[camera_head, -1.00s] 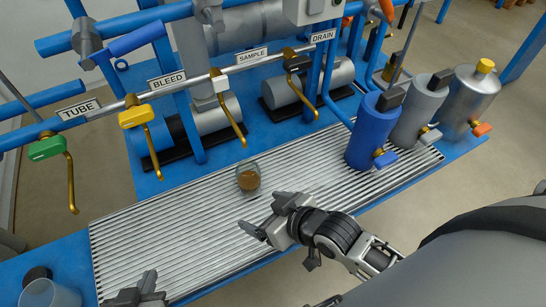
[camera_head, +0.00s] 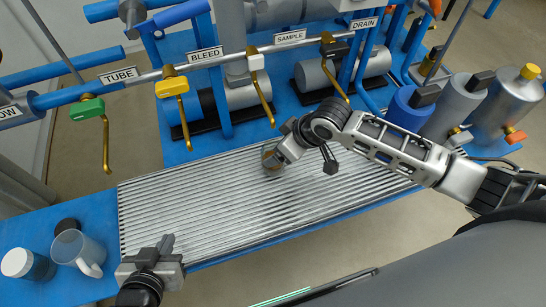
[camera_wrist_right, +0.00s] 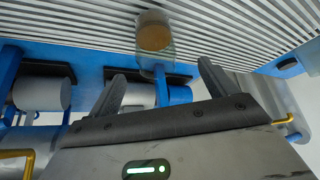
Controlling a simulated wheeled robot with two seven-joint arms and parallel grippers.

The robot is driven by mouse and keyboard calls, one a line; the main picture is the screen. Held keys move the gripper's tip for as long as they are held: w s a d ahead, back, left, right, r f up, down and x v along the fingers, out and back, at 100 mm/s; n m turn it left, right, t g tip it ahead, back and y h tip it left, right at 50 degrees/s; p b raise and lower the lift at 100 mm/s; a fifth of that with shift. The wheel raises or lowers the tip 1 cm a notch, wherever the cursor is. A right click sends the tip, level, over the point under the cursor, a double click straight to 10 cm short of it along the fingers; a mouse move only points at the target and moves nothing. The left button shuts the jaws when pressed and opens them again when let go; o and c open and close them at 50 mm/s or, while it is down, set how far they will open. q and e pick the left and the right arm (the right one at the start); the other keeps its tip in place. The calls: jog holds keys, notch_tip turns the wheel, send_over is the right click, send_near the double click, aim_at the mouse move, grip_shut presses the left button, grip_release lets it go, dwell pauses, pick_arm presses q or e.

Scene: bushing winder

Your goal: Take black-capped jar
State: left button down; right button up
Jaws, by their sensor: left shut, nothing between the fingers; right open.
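A small clear glass jar with brown contents (camera_head: 270,160) stands on the ribbed grate, partly hidden by my right gripper; no black cap shows on it. The jar (camera_wrist_right: 153,34) also shows in the right wrist view, beyond the fingertips and roughly in line with the gap. My right gripper (camera_head: 283,148) is open beside it, and its spread empty fingers show in the wrist view (camera_wrist_right: 162,78). A black round cap or lid (camera_head: 67,226) is behind the clear mug at the left; I cannot tell whether a jar is under it. My left gripper (camera_head: 167,243) is shut and empty over the grate's front left.
A clear mug (camera_head: 78,252) and a white-capped jar (camera_head: 20,263) stand on the blue bench at the left. Labelled pipes and valve handles (camera_head: 172,88) line the back. Blue and grey cylinders (camera_head: 410,108) stand at the right. The grate's (camera_head: 210,205) middle is clear.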

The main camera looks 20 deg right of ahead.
aim_at(273, 152)
jog(key=x, duration=0.7)
jog(key=shift+w+d+f+b, duration=0.2)
jog(key=shift+w+b, duration=0.1)
jog(key=shift+b, duration=0.05)
jog(key=c, duration=1.1)
jog(key=shift+c, duration=0.2)
